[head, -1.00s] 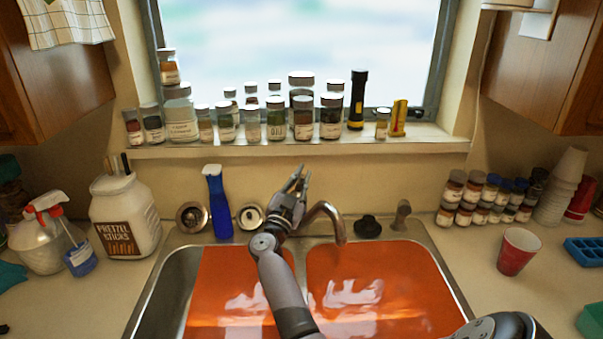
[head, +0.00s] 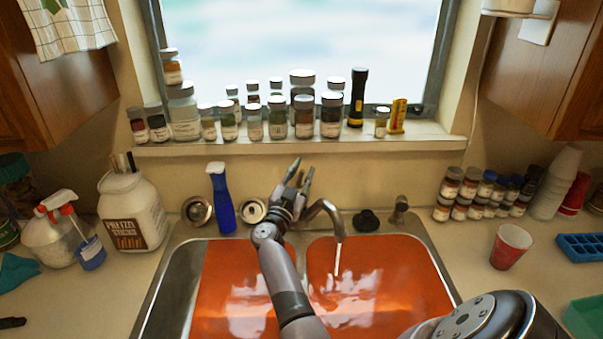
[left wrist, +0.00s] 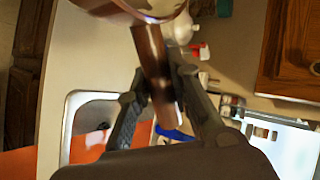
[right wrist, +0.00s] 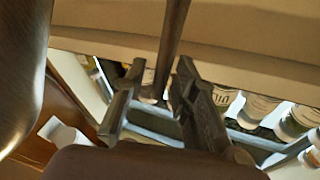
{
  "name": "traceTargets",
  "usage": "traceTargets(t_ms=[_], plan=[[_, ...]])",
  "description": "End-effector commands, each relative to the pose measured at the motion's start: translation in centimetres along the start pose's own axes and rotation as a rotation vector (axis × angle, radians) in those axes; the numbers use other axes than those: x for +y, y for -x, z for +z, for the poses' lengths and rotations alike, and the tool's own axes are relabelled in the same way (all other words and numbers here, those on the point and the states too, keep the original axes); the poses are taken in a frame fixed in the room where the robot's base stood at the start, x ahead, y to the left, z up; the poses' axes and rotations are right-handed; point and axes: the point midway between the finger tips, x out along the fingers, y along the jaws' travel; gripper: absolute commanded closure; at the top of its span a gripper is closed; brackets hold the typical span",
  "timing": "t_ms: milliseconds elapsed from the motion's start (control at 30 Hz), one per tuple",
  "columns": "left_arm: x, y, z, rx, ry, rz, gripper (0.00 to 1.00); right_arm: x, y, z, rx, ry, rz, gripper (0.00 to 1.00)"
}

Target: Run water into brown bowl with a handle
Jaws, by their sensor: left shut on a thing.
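The brown bowl (left wrist: 150,10) shows only in part at the top of the left wrist view, with its brown handle (left wrist: 153,65) pointing down. My left gripper (left wrist: 155,80) is shut on this handle; neither it nor the bowl shows in the head view. The curved metal faucet (head: 325,208) stands behind the sink, and a thin white stream of water (head: 337,258) falls from its spout. My right gripper (head: 301,168) is open beside the faucet, to its left. In the right wrist view a dark metal rod (right wrist: 172,45) passes between its fingers (right wrist: 161,72).
The double sink (head: 440,285) has orange basins. Jars (head: 303,115) and a flashlight (head: 357,97) line the sill. A red cup (head: 510,247) is on the right counter, a pretzel jar (head: 131,212) on the left.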

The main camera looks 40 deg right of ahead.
Motion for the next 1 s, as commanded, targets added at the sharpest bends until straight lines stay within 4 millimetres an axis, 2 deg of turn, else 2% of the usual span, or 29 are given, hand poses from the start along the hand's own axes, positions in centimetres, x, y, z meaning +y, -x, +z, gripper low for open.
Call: traceTargets(t_ms=[300,433,800,1000], plan=[[-0.1,0.1,0.0,0.0,0.0,-0.004,1.0,0.0,0.0,-0.1,0.0,-0.001,0.0,0.68],[-0.1,0.1,0.0,0.0,0.0,-0.004,1.0,-0.3,-0.2,-0.7,0.001,-0.004,0.001,0.68],[-0.1,0.1,0.0,0.0,0.0,-0.004,1.0,-2.2,-1.7,-6.8,0.001,-0.007,0.002,0.68],[-0.1,0.1,0.0,0.0,0.0,-0.004,1.0,-2.9,-2.3,-8.8,-0.001,-0.003,0.001,0.68]])
